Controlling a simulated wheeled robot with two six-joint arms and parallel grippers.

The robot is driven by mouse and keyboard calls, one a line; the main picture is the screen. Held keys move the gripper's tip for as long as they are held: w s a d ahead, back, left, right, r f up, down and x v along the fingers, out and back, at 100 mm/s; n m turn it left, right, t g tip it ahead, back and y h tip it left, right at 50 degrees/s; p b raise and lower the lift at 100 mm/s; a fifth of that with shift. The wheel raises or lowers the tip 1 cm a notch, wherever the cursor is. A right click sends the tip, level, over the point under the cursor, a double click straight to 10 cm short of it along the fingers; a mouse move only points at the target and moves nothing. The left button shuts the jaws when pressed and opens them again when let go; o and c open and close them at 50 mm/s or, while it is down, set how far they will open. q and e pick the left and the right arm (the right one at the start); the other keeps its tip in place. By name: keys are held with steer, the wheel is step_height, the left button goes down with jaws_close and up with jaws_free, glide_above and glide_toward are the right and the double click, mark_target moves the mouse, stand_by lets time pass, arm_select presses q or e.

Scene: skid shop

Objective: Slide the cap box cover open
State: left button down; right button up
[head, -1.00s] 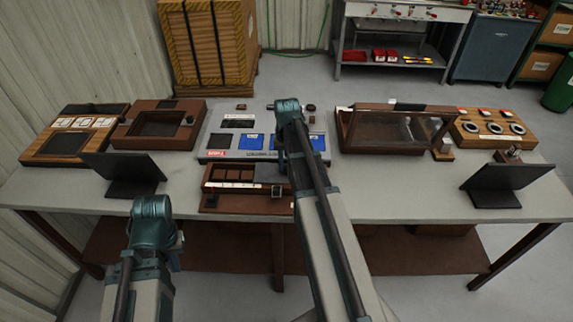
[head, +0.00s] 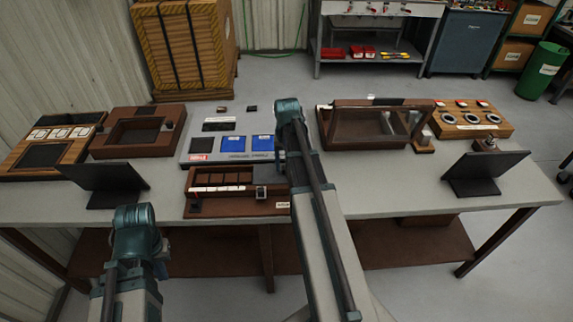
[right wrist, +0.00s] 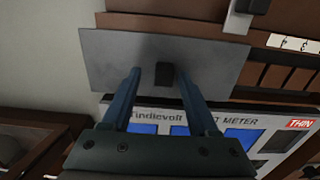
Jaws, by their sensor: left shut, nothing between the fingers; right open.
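The cap box (head: 235,207), brown with a row of compartments and white labels, lies at the table's front middle. Its flat grey cover (head: 263,173) lies over the right end, leaving several dark compartments uncovered on the left. In the right wrist view the cover (right wrist: 115,50) has a black knob (right wrist: 165,72). My open right gripper (right wrist: 162,78) has one finger on each side of the knob; the finger on the picture's right looks closer to it. My arm hides this gripper in the head view. My left gripper (head: 160,268) is shut and empty, low in front of the table.
A grey meter panel (head: 200,150) with blue screens lies behind the box. A brown frame box (head: 140,143) is left of it, a glass-lidded case (head: 365,130) right. Dark angled stands (head: 103,180) (head: 483,172) flank the table front.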

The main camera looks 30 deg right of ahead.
step_height(320, 180, up, 14)
steer(key=p, duration=1.4)
steer(key=shift+f, duration=0.1)
steer(key=s+a+f+n+b, duration=0.1)
steer(key=s+a+n, duration=0.2)
steer(key=a, duration=0.8)
steer(key=s+a+f+n+b, duration=0.1)
steer(key=s+a+n, duration=0.2)
steer(key=a, duration=0.9)
steer(key=s+a+f+n+h+b, duration=0.1)
steer(key=s+a+n, duration=0.3)
steer(key=s+a, duration=0.3)
steer(key=a, duration=0.5)
steer(key=shift+s+a+f+b, duration=0.25)
steer(key=shift+s+b, duration=0.05)
steer(key=shift+b, duration=0.1)
